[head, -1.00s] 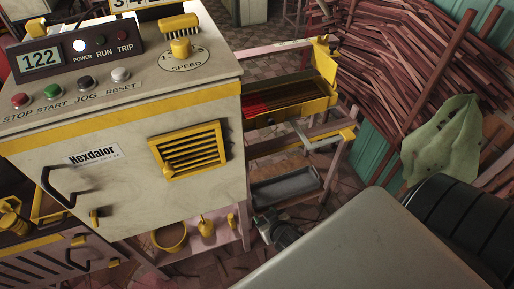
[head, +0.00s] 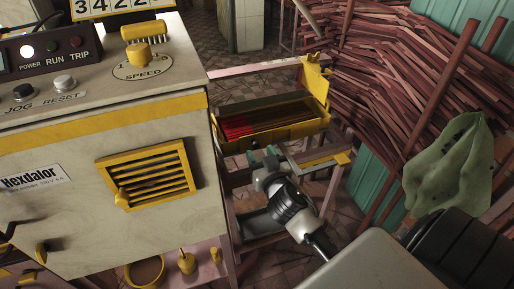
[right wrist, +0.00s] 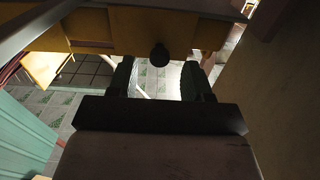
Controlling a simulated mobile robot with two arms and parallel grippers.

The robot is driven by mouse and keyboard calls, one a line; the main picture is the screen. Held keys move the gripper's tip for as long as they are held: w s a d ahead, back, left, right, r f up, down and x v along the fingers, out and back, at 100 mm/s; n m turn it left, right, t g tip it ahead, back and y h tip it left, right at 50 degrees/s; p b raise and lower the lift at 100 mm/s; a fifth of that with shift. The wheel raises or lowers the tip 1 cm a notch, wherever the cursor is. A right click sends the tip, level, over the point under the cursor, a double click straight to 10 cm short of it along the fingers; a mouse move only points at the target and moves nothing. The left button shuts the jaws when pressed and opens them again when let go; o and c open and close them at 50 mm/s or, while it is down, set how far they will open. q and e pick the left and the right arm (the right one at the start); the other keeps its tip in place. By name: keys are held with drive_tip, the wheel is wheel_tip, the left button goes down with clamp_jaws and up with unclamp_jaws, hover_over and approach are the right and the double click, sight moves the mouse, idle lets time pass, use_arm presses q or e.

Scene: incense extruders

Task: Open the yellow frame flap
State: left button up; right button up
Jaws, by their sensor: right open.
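The yellow frame (head: 304,127) stands to the right of the machine. It is a long tray with red and dark sticks inside and a yellow front panel, which I take to be the flap. In the right wrist view, the yellow panel (right wrist: 110,28) spans the top, with a dark round knob (right wrist: 159,55) on it. My right gripper (head: 266,160) is just below and in front of the panel. Its open fingers (right wrist: 157,78) lie on either side of the knob in the picture; contact cannot be told. My left gripper is not in view.
The beige machine (head: 60,225) with a yellow vent stands close on the left. A pink stand (head: 230,71) carries the frame. Bundles of red-brown sticks (head: 395,75) and a green cloth (head: 445,165) are at the right. Tiled floor shows below.

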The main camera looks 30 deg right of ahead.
sight(257, 148)
drive_tip(key=shift+x, duration=1.6)
drive_tip(key=shift+c, duration=0.2)
drive_tip(key=c, duration=0.9)
